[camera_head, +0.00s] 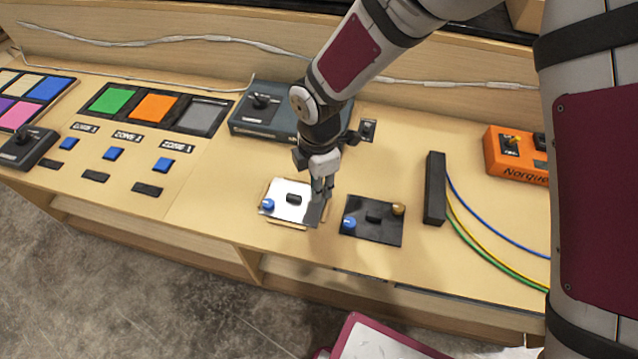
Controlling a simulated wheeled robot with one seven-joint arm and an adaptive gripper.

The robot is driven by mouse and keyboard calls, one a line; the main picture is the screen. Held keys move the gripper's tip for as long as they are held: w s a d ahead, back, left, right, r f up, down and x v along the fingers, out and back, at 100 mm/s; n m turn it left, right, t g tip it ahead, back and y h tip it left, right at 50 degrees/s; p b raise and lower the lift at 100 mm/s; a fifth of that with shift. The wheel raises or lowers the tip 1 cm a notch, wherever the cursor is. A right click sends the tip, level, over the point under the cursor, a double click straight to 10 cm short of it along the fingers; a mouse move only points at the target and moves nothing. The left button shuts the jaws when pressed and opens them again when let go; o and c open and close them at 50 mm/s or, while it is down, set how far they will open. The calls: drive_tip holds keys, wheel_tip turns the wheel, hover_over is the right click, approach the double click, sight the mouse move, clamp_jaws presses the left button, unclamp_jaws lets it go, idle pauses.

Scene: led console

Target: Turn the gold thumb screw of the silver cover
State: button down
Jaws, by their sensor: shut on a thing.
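The silver cover (290,212) is a bright plate on the wooden console, with a dark handle (293,198) in its middle and a blue thumb screw (267,204) at its left. My gripper (322,192) points down over the cover's right side, fingers shut. The silver cover's gold thumb screw is not visible; my fingers cover the spot at the right side, so what they hold is hidden. A black cover (384,234) lies just to the right, with a blue screw (349,223) at its left and a gold screw (398,210) at its upper right.
A grey joystick box (262,118) stands behind my gripper. A black block (435,188) with blue, yellow and green cables is to the right, and an orange box (515,155) lies beyond. Coloured panels and blue buttons (114,153) are at left. The console's front edge is close.

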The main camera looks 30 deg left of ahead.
drive_tip(key=m, duration=0.6)
drive_tip(key=shift+b, duration=0.3)
drive_tip(key=m, duration=0.6)
drive_tip(key=shift+r+m, duration=0.1)
drive_tip(key=shift+m, duration=0.3)
drive_tip(key=m+p, duration=0.1)
drive_tip(key=m, duration=0.5)
drive_tip(key=shift+a+p, duration=0.1)
drive_tip(key=shift+p, duration=0.3)
drive_tip(key=m+p, duration=0.3)
drive_tip(key=m, duration=0.3)
drive_tip(key=shift+m, duration=0.3)
drive_tip(key=c, duration=1.4)
unclamp_jaws()
